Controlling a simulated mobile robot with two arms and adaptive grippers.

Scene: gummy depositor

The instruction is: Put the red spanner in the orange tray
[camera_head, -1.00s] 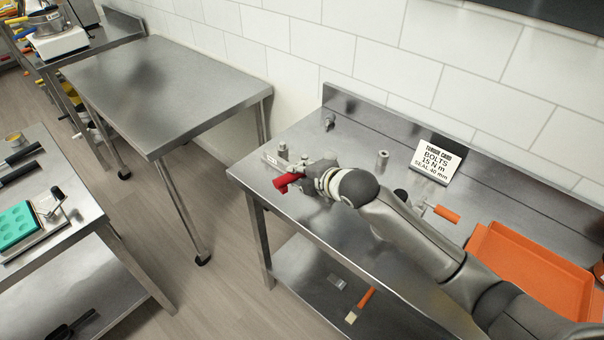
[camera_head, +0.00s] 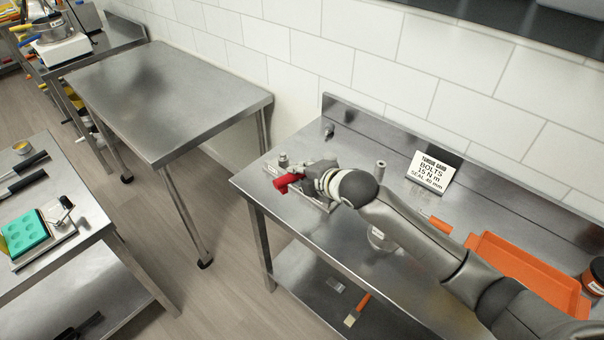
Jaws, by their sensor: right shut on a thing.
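The red spanner (camera_head: 284,184) shows as a short red piece at the left end of the right bench. My right gripper (camera_head: 300,180) is shut on it; the fingertips and the rest of the spanner are largely hidden by the gripper and wrist. I cannot tell whether the spanner touches the metal fixture below it. The orange tray (camera_head: 480,247) lies on the same bench, far to the right of the gripper and partly behind my right arm. My left gripper is not in view.
A metal fixture with upright posts (camera_head: 283,159) stands beside the gripper. A dark jar (camera_head: 594,275) is right of the tray.

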